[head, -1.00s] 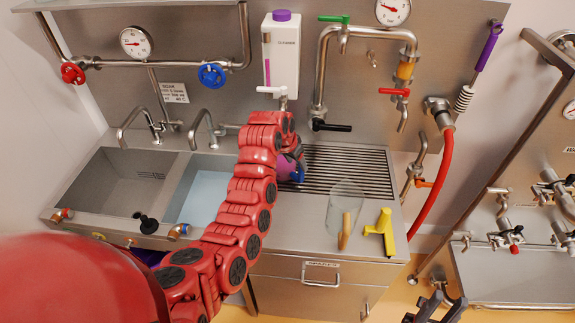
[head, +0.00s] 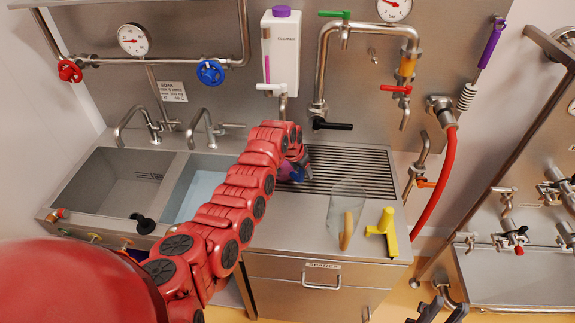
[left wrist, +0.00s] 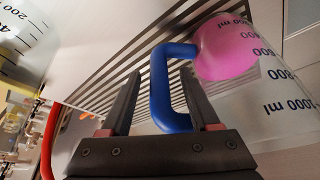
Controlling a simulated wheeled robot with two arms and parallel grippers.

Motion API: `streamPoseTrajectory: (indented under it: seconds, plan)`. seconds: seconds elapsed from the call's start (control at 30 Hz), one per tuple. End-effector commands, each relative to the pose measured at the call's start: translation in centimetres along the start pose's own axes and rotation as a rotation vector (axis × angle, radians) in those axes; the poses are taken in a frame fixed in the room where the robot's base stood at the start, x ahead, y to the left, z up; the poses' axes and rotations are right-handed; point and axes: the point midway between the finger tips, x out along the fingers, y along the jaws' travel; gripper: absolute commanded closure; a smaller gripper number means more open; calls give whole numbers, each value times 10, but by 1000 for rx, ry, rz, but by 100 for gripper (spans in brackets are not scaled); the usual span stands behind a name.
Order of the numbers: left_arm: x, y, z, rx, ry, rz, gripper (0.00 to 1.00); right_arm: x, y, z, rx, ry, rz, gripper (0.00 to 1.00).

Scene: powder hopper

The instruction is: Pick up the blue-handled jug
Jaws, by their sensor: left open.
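The blue-handled jug is clear with a pink liquid (left wrist: 228,48) and dark ml marks. In the left wrist view its blue handle (left wrist: 168,92) lies between the two dark fingers of my left gripper (left wrist: 161,74). The fingers are open, and whether either touches the handle is unclear. In the head view my red left arm mostly hides the jug; a bit of pink and blue (head: 293,172) shows by the left gripper at the drain grille's left end. My right gripper (head: 440,308) is at the lower right edge, empty, with its dark fingers apart.
The slotted drain grille (head: 350,172) is clear beyond. Sinks (head: 120,185) lie left, a white cleaner dispenser (head: 281,55) and pipes above.

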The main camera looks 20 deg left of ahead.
Motion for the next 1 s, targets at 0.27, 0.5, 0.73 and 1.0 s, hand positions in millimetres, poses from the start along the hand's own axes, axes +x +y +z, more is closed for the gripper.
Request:
streamPoseTrajectory:
  seconds: [0.27, 0.5, 0.73, 1.0]
  plan:
    - [-1, 0, 0, 0, 0, 0, 54, 1, 0, 0, 0, 0, 0, 67]
    - [-1, 0, 0, 0, 0, 0, 97, 1, 0, 0, 0, 0, 0, 67]
    - [-1, 0, 0, 0, 0, 0, 100, 1, 0, 0, 0, 0, 0, 67]
    - [-1, 0, 0, 0, 0, 0, 100, 1, 0, 0, 0, 0, 0, 67]
